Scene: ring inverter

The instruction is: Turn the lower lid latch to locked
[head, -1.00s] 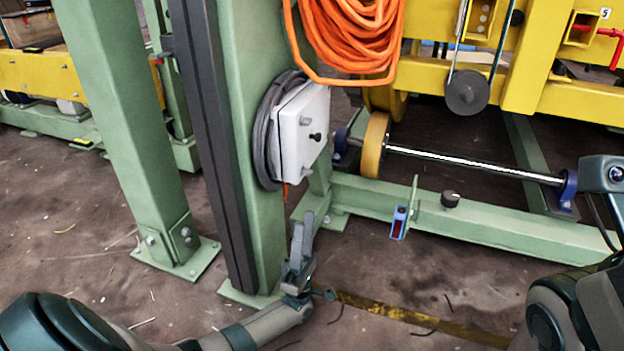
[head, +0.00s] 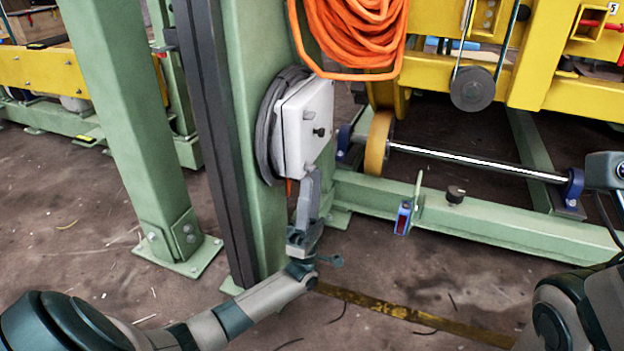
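A pale grey box (head: 303,128) with a lid hangs on the green column. On its lid I see a grey latch-like fitting (head: 308,114) higher up and a black knob (head: 319,132) below and to the right of it. I cannot tell either one's locked state, and the lid's lower edge is partly behind my gripper. My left gripper (head: 310,184) points up, its fingertips overlapping the box's bottom edge in view. Contact cannot be told. Its fingers look close together, and the gap between them is unclear.
Orange cable (head: 352,32) hangs above the box, and a dark coil (head: 267,128) sits behind it. A green floor beam (head: 480,222) with a small blue sensor (head: 403,218) runs to the right. A yellow roller (head: 378,143) is close right of the box. Floor in front is mostly clear.

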